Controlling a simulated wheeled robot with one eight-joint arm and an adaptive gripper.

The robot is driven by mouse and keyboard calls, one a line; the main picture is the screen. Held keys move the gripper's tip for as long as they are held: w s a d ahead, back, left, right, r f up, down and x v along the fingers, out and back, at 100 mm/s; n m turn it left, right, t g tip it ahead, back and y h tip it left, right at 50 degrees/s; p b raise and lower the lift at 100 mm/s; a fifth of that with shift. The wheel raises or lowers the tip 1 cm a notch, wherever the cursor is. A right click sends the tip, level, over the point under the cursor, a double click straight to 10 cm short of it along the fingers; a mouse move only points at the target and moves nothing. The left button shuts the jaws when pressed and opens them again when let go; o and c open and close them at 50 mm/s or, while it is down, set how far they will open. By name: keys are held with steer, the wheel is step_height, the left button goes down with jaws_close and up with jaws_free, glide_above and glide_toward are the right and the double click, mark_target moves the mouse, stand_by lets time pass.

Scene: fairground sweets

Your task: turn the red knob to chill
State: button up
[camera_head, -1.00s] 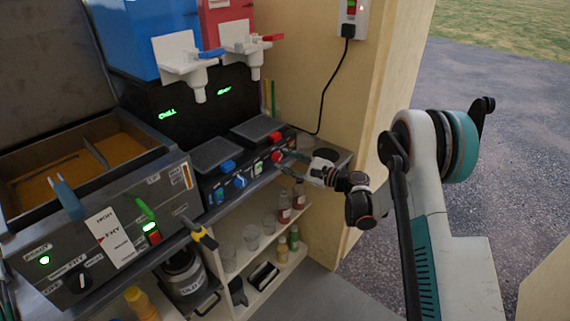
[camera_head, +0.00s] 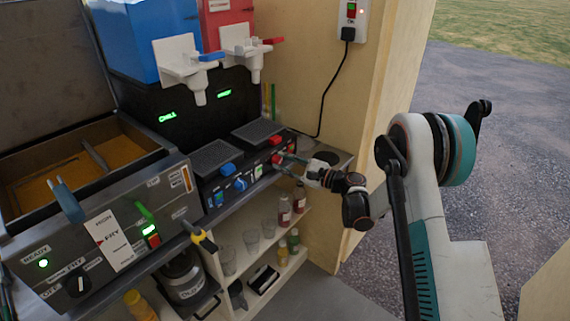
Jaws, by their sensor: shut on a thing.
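The red knob (camera_head: 277,159) is on the right end of the front panel of the black slush machine (camera_head: 240,183). My gripper (camera_head: 285,161) reaches it from the right and is shut on it, with the fingers partly covering the knob. The knob's pointer and the small markings around it are too small to read. A green word shows on the black back panel under the red tank (camera_head: 226,12), but I cannot read it surely. The green word under the blue tank (camera_head: 135,45) reads CHILL.
A blue knob (camera_head: 240,185) sits left on the same panel. A red block (camera_head: 275,140) is above the red knob. The fryer (camera_head: 110,245) with its switches stands at left. Shelves below hold bottles and cups (camera_head: 252,240). A wooden wall (camera_head: 345,100) rises behind my wrist.

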steer(key=n, duration=0.5)
steer(key=shift+h, duration=0.4)
steer(key=n, duration=0.5)
steer(key=shift+s+a+r+h, duration=0.1)
steer(key=shift+s+h, duration=0.05)
steer(key=shift+h, duration=0.25)
steer(key=shift+n, duration=0.3)
steer(key=o, duration=0.8)
steer(key=v, duration=1.2)
steer(key=shift+s, duration=0.1)
